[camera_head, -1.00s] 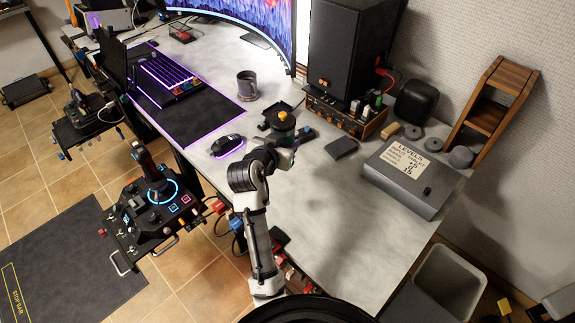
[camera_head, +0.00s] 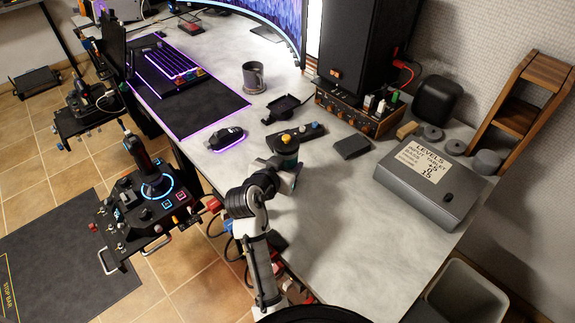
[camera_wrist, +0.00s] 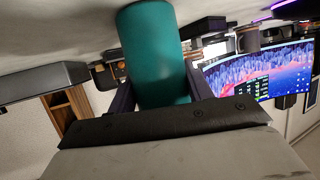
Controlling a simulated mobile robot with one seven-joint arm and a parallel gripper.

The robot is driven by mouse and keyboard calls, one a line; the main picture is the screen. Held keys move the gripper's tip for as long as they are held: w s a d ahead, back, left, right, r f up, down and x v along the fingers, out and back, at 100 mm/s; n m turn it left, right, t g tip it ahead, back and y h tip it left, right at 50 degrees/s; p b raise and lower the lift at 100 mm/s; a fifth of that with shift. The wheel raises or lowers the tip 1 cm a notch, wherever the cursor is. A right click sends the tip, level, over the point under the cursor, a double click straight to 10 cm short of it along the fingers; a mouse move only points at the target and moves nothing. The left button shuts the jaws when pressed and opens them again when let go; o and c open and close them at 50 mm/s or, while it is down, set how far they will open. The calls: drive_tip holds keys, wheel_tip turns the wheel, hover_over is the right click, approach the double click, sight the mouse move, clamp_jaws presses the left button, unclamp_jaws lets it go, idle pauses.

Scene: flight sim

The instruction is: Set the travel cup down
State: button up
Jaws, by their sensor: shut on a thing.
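In the wrist view the teal body (camera_wrist: 155,50) fills the space between my two dark fingers (camera_wrist: 160,95). My arm hides part of the cup's lower body in the head view. I cannot tell whether its base touches the desk.
A small panel with knobs (camera_head: 312,131) lies just behind the cup, and a black tray (camera_head: 287,108) beyond it. A mouse (camera_head: 227,137) is to the left, a dark flat block (camera_head: 352,146) to the right. A grey mug (camera_head: 253,77) stands farther back. The desk's right front is clear.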

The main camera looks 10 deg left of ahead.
drive_tip(key=shift+r, duration=0.2)
drive_tip(key=shift+f, duration=0.3)
drive_tip(key=o, duration=1.3)
drive_tip(key=shift+s, duration=0.1)
